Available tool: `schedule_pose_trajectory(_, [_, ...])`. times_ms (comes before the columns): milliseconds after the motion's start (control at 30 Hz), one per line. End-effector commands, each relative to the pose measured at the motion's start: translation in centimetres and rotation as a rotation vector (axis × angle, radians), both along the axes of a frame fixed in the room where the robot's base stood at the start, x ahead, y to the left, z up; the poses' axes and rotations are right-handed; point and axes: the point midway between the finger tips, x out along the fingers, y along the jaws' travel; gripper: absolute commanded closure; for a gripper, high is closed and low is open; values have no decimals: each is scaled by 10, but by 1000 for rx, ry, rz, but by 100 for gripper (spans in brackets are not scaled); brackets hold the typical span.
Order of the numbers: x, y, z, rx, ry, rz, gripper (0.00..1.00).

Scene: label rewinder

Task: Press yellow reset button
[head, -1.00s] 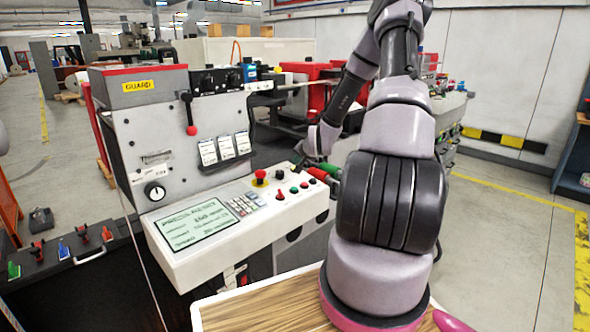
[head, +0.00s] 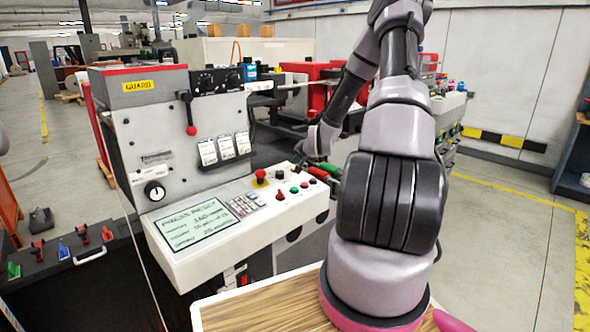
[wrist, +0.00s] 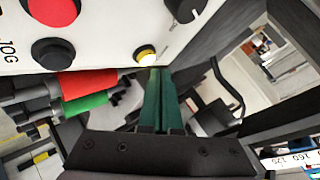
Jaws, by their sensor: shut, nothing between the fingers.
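The yellow button (wrist: 145,55) is a small round cap in a dark ring on the white panel in the wrist view. My gripper (wrist: 156,72) shows there as two green fingers, closed together with nothing between them. Their tips are close to the lower right edge of the yellow button; I cannot tell whether they touch it. In the head view my gripper is mostly hidden at the far right end of the sloped control panel (head: 190,262), and I cannot make out the yellow button there.
A red button (wrist: 52,8), a black button (wrist: 53,53) and a dark knob (wrist: 187,8) are near the yellow button. Red and green cylinders (wrist: 85,103) lie just beside my fingers. A red mushroom button (head: 260,174) on a yellow base stands farther left on the panel.

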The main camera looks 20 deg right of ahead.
Motion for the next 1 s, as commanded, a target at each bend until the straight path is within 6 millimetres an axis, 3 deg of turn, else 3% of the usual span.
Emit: schedule_pose_trajectory(1000, [2,1,-11,0,0,0,100])
